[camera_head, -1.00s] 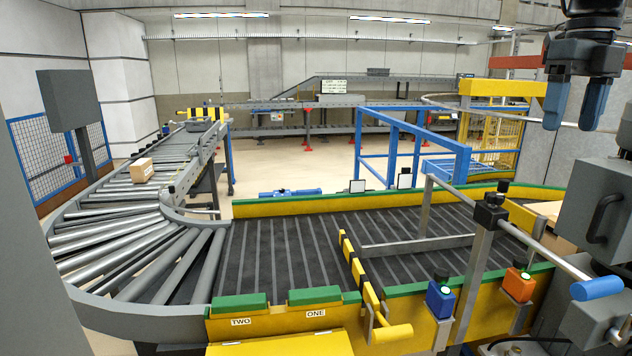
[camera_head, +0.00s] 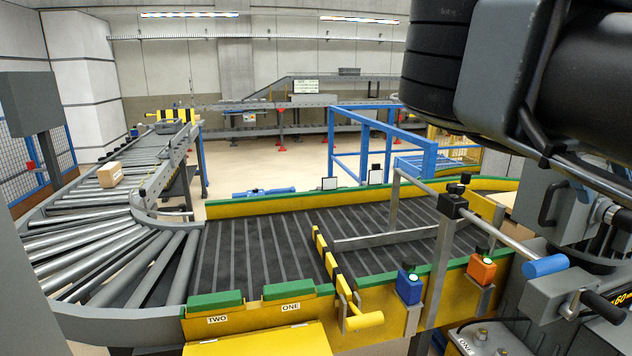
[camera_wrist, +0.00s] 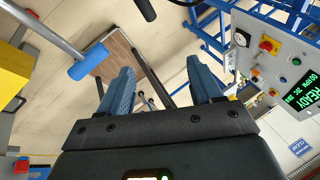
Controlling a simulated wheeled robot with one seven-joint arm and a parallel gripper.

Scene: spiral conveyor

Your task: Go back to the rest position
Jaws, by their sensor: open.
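My gripper (camera_wrist: 163,90) shows in the wrist view with its two blue fingers apart and nothing between them. In the head view the gripper's fingers are out of sight; a dark part of my arm (camera_head: 520,70) fills the upper right. A small cardboard box (camera_head: 110,174) sits on the roller conveyor (camera_head: 75,215) at the left, well away from my arm.
A dark belt (camera_head: 260,245) with yellow sides runs across the middle, crossed by a striped bar (camera_head: 333,262). A metal post and rail with a blue-tipped handle (camera_head: 545,266) stand at the right. The wrist view shows a control panel (camera_wrist: 275,70) reading READY.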

